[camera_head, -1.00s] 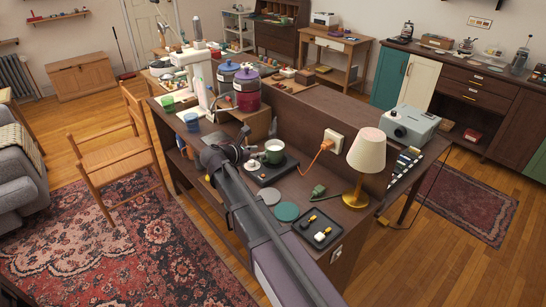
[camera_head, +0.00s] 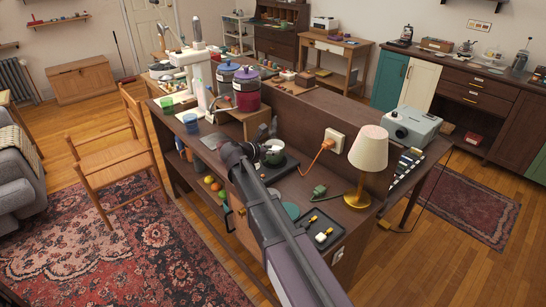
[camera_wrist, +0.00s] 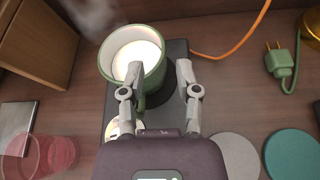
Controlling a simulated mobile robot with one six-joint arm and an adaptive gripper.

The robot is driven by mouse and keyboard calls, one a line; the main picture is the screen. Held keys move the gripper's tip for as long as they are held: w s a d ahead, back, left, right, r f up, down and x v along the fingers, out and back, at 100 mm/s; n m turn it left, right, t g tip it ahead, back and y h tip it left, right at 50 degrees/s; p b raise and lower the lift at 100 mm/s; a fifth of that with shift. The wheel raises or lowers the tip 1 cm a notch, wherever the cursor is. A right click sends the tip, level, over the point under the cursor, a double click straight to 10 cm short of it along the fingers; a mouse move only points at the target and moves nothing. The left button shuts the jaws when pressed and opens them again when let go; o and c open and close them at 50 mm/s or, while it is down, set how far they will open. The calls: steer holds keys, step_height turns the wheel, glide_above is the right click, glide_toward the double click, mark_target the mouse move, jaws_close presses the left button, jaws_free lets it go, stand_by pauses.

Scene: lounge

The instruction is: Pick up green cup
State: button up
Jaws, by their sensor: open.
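The green cup (camera_wrist: 148,82) stands upright on a dark flat plate (camera_wrist: 176,122), with pale content or a pale inside and steam beside it. Its handle points toward my gripper (camera_wrist: 158,72). I cannot tell whether the fingers touch the cup. In the head view the green cup (camera_head: 274,157) is partly covered by my gripper (camera_head: 260,152).
Pinkish see-through glasses (camera_wrist: 60,152) are lower left in the wrist view. A grey disc (camera_wrist: 236,155) and a teal disc (camera_wrist: 292,152) lie right. An orange cord (camera_wrist: 232,42) and green plug (camera_wrist: 281,62) lie beyond. A lamp (camera_head: 368,150) stands right on the desk.

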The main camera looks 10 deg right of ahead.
mark_target(281, 150)
steer(key=shift+d, duration=0.1)
steer(key=b+x, duration=0.1)
steer(key=x, duration=0.1)
steer(key=b+x, duration=0.1)
steer(key=x, duration=0.1)
steer(key=shift+f, duration=0.35)
steer(key=shift+w+d+f, duration=0.1)
steer(key=shift+w+d, duration=0.1)
steer(key=shift+d, duration=0.15)
jaws_close()
